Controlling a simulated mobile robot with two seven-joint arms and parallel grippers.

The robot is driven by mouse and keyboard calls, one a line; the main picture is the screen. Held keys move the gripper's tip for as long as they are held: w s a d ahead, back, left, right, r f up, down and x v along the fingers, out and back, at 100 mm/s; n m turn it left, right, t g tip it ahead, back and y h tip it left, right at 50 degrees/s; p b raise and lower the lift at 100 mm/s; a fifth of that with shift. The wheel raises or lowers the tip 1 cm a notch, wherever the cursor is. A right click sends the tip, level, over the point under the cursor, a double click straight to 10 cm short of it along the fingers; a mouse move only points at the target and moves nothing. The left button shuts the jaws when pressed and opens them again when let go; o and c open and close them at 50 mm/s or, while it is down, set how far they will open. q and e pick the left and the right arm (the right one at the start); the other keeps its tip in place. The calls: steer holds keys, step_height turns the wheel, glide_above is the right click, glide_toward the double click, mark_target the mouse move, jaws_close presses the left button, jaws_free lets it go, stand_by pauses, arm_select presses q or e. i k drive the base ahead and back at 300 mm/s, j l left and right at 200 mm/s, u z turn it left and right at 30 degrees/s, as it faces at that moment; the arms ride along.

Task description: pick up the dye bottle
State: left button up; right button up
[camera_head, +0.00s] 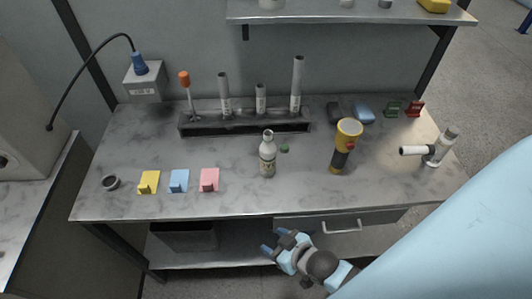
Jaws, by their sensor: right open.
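A small white bottle with a label, which looks like the dye bottle (267,157), stands upright near the middle of the grey marbled table (235,200). My left gripper is not in view.
Behind is a dark rack (245,124) with several tubes. Yellow, blue and pink pieces (179,181) lie to the left. A drawer with a handle (342,227) is below the front edge. A shelf (350,17) hangs above.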

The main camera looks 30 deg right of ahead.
mark_target(268, 149)
steer(key=i+j+z, duration=0.15)
steer(key=z, duration=0.2)
steer(key=i+j+z, duration=0.1)
steer(key=j+z, duration=0.6)
steer(key=i+l, duration=0.05)
steer(key=l, duration=0.05)
